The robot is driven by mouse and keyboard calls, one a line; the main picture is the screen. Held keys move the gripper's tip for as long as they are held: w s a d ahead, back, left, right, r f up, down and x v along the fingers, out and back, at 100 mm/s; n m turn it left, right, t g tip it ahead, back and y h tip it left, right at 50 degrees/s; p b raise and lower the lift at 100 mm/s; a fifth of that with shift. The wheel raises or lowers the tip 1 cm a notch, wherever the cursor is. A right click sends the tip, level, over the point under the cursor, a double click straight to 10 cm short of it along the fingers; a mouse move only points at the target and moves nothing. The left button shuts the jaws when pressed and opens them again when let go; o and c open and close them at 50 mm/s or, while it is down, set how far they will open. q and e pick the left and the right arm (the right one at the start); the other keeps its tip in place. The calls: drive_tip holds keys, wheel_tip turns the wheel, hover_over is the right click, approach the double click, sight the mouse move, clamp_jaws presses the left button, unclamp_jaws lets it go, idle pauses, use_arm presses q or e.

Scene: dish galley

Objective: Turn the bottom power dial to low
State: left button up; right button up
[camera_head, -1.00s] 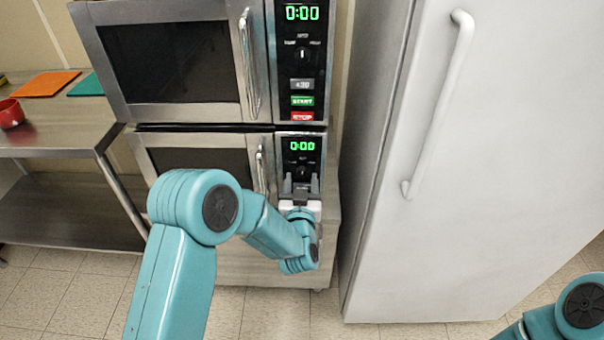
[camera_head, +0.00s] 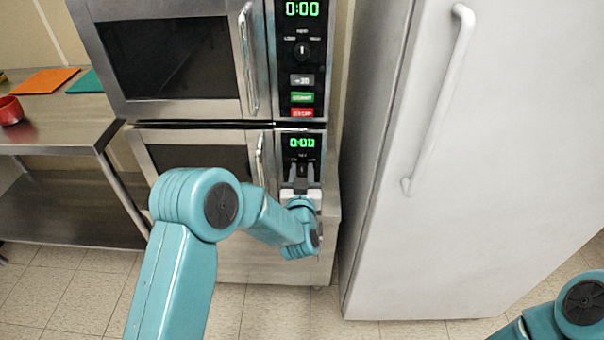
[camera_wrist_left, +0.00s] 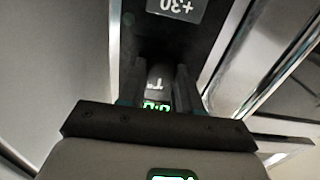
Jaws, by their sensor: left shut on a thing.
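The bottom power dial (camera_head: 302,174) is on the lower microwave's black control panel, under the green 0:00 display (camera_head: 302,142). My left gripper (camera_head: 302,172) is upright in front of the panel, with one finger on each side of the dial. In the left wrist view, the two dark fingers (camera_wrist_left: 158,82) are shut on the grey dial (camera_wrist_left: 158,72). The fingers hide most of the dial's surroundings, and I cannot tell which setting it points to. My right gripper is out of view; only part of my right arm shows at the bottom right.
The upper microwave (camera_head: 172,115) has its own dial (camera_head: 302,50) and buttons above. A tall white fridge (camera_head: 400,250) with a long handle stands close on the right. A steel table (camera_head: 55,140) with a red bowl (camera_head: 11,110) stands on the left.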

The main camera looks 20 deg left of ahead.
use_arm(q)
drive_tip(key=n+b, duration=0.3)
drive_tip(key=b, duration=0.2)
drive_tip(key=n+b, duration=0.3)
drive_tip(key=b, duration=0.2)
drive_tip(key=n+b, duration=0.3)
drive_tip(key=b, duration=0.1)
drive_tip(key=shift+a+f+b, duration=0.1)
drive_tip(key=shift+f+b, duration=0.25)
drive_tip(key=shift+b, duration=0.05)
drive_tip(key=shift+r+n+b, duration=0.25)
drive_tip(key=shift+n+b, duration=1.15)
drive_tip(key=shift+b, duration=0.1)
drive_tip(key=o, duration=1)
drive_tip(key=p+v, duration=0.1)
drive_tip(key=v, duration=1.5)
drive_tip(key=shift+s, duration=0.2)
